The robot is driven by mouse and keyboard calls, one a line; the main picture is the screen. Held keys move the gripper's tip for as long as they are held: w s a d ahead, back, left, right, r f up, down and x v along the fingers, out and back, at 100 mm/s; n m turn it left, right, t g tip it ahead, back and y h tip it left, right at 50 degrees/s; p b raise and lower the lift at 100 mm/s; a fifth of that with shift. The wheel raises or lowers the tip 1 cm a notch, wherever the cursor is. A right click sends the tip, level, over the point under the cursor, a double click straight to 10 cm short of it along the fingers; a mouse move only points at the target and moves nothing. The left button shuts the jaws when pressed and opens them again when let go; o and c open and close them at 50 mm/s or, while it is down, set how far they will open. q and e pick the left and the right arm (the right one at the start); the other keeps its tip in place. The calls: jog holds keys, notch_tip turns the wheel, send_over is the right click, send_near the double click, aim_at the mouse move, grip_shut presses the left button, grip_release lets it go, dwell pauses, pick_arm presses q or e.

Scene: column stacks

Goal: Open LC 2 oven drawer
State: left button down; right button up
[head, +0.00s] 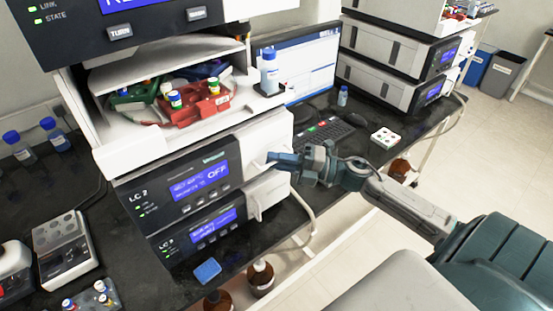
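The LC 2 unit (182,190) is in the middle of the stack at left centre, with a dark panel and a blue display reading OFF. Its white oven drawer front (262,138) is on the right part of the unit and looks closed. My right gripper (277,160) is at the right side of this white front, its fingertips pointing left and seeming to touch or nearly touch it. The drawer's handle is not clearly seen behind the fingers. Whether the fingers are open or shut cannot be made out. My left gripper is not in view.
A similar unit (205,228) with a white front and a handle (256,212) sits below. An open shelf above holds a red vial rack (203,105) and a bottle (269,75). A monitor (308,62) and keyboard (327,137) stand behind my gripper. Brown bottles (260,279) stand below.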

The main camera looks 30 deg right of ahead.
jog(key=shift+w+a, duration=0.15)
jog(key=shift+a, duration=0.05)
grip_shut()
dwell(0.3)
